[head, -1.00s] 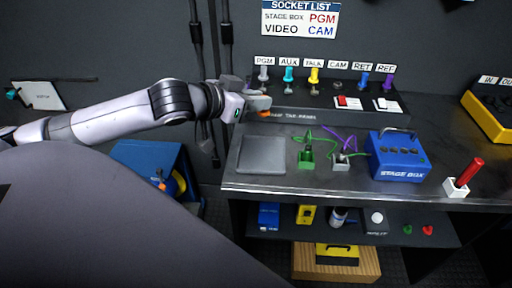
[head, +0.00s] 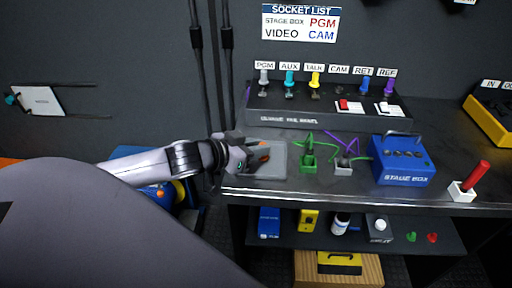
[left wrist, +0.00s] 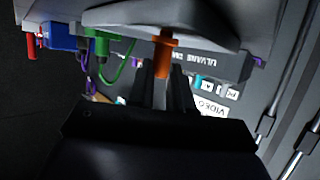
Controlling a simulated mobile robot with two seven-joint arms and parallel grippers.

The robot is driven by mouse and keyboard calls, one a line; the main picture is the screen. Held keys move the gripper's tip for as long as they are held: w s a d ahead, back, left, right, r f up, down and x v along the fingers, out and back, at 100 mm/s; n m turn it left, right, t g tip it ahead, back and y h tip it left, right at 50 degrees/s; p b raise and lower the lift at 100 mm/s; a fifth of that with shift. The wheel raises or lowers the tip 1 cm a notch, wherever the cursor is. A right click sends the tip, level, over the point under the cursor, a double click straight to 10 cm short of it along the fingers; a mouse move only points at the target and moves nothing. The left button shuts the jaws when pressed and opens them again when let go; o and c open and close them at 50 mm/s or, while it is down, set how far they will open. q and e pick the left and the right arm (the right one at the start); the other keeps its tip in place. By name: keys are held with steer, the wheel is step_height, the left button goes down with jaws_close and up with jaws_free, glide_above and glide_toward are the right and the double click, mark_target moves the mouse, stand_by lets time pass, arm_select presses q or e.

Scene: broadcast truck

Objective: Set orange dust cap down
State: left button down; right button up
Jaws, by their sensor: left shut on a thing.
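My left gripper (head: 258,153) is shut on the orange dust cap (head: 265,158) at the left part of the bench, over the grey tray (head: 279,173). In the left wrist view the orange cap (left wrist: 163,55) stands out between the two dark fingers (left wrist: 168,88), with its flanged end against or very close to the pale tray (left wrist: 205,22). I cannot tell whether the cap touches the tray. Fingers and hand hide part of the tray in the head view. My right gripper is out of view.
Right of the tray stand a green connector (head: 309,163), a grey connector (head: 343,168) with purple and green cables, and the blue stage box (head: 402,160). The socket panel (head: 300,120) with coloured plugs is behind. The bench's front edge (head: 330,196) is close below the tray.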

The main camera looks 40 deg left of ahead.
arm_select(q)
steer(key=shift+f, duration=0.1)
steer(key=c, duration=1.1)
jaws_free()
steer(key=shift+c, duration=0.2)
steer(key=shift+o, duration=0.5)
steer(key=shift+r, duration=0.2)
steer(key=shift+p+v, duration=0.45)
steer(key=shift+v, duration=2.7)
steer(key=shift+p+v, duration=0.95)
steer(key=shift+v, duration=1.85)
